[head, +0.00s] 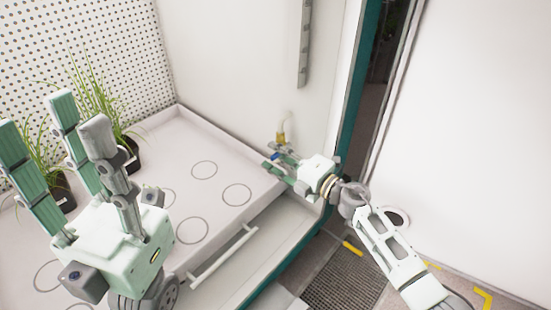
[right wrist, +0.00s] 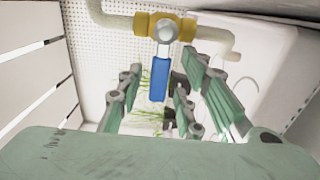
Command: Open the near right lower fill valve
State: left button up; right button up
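The fill valve (right wrist: 165,27) shows at the top of the right wrist view, with a brass body on a pale pipe and a blue lever handle (right wrist: 159,78) hanging from its hub. In the head view the brass valve (head: 281,137) is small, at the chamber's right wall. My right gripper (right wrist: 160,88) is open, its green fingers on both sides of the blue handle; no contact is clear. In the head view my right gripper (head: 271,161) partly hides the handle. My left gripper (head: 52,115) is open and empty, its fingers pointing up over the tray's left side.
A white tray (head: 215,150) with ring marks fills the chamber floor, with a handle bar (head: 222,254) at its front. Potted grasses (head: 103,105) stand at the left by the perforated wall. A green door post (head: 351,100) stands close to my right arm.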

jog(key=shift+w+a, duration=0.1)
jog(key=shift+w, duration=0.15)
jog(key=shift+c, duration=0.7)
grip_shut()
